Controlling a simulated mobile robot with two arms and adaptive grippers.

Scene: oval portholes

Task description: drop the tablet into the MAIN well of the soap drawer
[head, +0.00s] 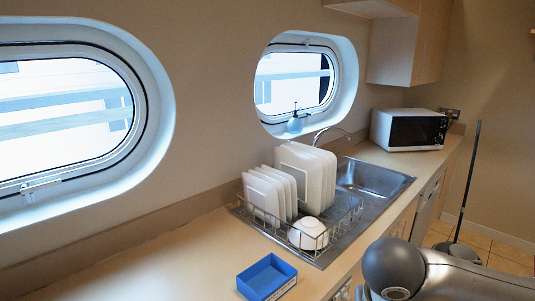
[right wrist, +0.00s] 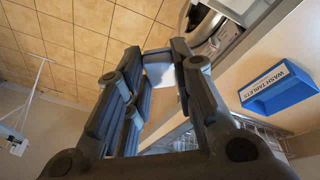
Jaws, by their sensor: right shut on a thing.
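In the right wrist view my right gripper (right wrist: 160,62) is shut on the tablet (right wrist: 161,75), a small pale block with a bluish edge between its fingertips. The fingers hide part of it. The gripper is over the floor side of the counter's front edge. Beyond the fingertips is a white appliance front with a round dark-rimmed part (right wrist: 199,22). I cannot make out the soap drawer or its wells. In the head view only part of my right arm shows at the lower right. My left gripper is in neither view.
A blue tray labelled WASH TABLETS (head: 267,278) stands on the counter (head: 150,262); it also shows in the right wrist view (right wrist: 277,90). Behind it are a dish rack (head: 340,222) with plates and a bowl, the sink (head: 372,181) and a microwave (head: 408,130). A long-handled tool (head: 467,180) stands at right.

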